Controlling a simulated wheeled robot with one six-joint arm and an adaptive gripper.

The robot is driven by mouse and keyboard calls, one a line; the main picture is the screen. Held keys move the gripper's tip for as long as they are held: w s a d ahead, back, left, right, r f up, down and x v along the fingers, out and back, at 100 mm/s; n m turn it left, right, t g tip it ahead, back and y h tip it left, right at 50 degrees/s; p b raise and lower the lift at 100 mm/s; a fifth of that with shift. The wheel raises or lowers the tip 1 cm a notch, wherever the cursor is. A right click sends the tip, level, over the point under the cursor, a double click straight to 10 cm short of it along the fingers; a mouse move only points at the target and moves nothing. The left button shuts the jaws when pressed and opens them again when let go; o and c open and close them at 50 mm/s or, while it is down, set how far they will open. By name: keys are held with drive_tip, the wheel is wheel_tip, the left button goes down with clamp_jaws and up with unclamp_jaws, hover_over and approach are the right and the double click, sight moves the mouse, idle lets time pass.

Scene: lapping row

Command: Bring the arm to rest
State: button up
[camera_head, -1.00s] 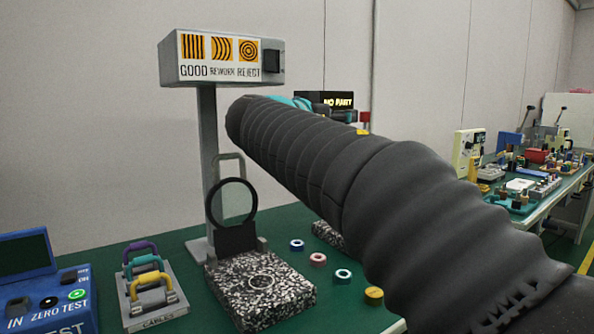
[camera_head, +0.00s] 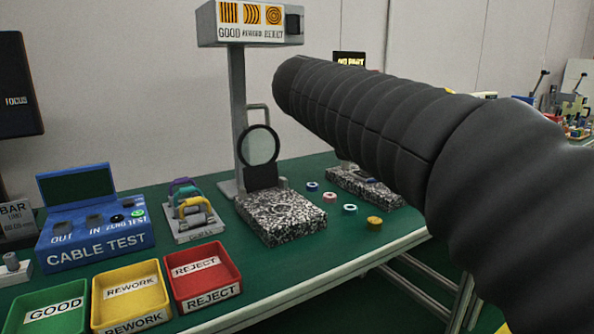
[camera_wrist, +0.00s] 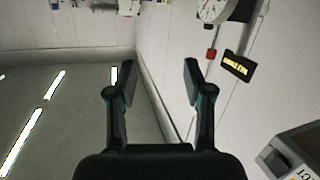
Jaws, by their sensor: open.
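My arm, in a black ribbed sleeve, reaches across the right half of the head view and hides part of the bench and wall behind it. My gripper (camera_wrist: 158,80) shows in the wrist view with its two dark fingers apart and nothing between them. Beyond the fingers are the pale wall and a grey area with bright streaks. The gripper itself is hidden behind the sleeve in the head view.
The green bench (camera_head: 300,268) holds a speckled block (camera_head: 280,218), a cable tester (camera_head: 95,230), and green (camera_head: 45,329), yellow (camera_head: 130,318) and red (camera_head: 205,293) trays. A sign post (camera_head: 238,110) stands close left of my arm. Small coloured rings lie near the block.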

drive_tip(key=s+f+n+g+y, duration=0.3)
drive_tip(key=s+f+y, duration=0.2)
drive_tip(key=s+f, duration=0.9)
drive_tip(key=s+f+n+g+y, duration=0.3)
drive_tip(key=s+f+y, duration=0.3)
drive_tip(key=s+f, duration=0.9)
wheel_tip(320, 180, down, 6)
drive_tip(key=shift+f+n, duration=0.15)
drive_tip(key=shift+n, duration=0.45)
drive_tip(key=shift+d, duration=0.1)
